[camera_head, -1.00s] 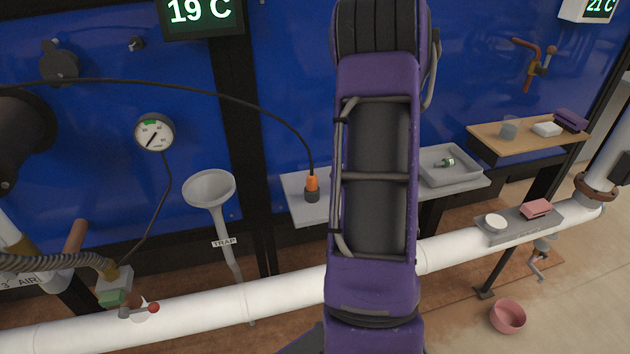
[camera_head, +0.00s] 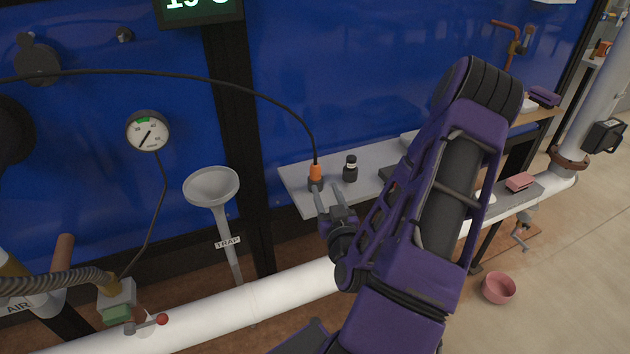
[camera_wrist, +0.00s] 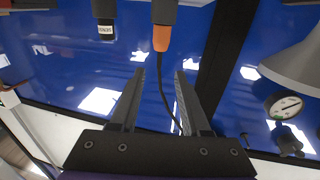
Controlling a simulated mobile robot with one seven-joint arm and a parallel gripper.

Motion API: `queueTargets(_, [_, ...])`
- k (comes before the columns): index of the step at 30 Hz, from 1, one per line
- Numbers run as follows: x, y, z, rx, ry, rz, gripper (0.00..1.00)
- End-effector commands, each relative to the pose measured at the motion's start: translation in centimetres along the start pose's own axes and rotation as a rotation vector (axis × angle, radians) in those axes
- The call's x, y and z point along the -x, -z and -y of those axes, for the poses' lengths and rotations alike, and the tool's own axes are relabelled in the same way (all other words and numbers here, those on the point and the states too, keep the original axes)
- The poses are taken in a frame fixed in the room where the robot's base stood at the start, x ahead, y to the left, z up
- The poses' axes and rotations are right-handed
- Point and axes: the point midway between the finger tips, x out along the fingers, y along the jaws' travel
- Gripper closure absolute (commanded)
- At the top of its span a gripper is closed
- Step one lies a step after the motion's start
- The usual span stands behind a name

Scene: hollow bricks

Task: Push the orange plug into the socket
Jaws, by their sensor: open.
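The orange plug (camera_head: 316,172) stands upright on the grey shelf (camera_head: 298,193), with a black cable rising from its top. Its lower end meets the dark socket (camera_head: 316,184); I cannot tell how deep it sits. In the wrist view, which appears inverted, the plug (camera_wrist: 161,38) and the dark socket (camera_wrist: 165,12) show just beyond the fingertips. My gripper (camera_head: 329,190) is in front of the plug, fingers pointing toward it. The fingers (camera_wrist: 160,75) are open with nothing between them but the cable in the background.
A small dark bottle (camera_head: 350,169) with a white label stands close right of the plug. A grey funnel (camera_head: 211,185) marked TRAP is to the left. A white pipe (camera_head: 270,298) runs below the shelf. The black cable (camera_head: 230,82) arches along the blue wall.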

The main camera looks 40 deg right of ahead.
Motion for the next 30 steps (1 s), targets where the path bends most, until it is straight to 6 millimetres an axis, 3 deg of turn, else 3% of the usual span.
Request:
queueTargets(8, [-2.9, -0.6, 0.0, 0.004, 0.000, -0.003, 0.53])
queueTargets(16, [-8.4, 0.0, 0.0, -0.001, 0.000, 0.001, 0.53])
queueTargets(25, [-10.9, 0.1, 0.0, -0.001, 0.000, 0.002, 0.53])
queueTargets(30, [-13.5, 0.4, -0.1, -0.002, -0.002, 0.000, 0.53])
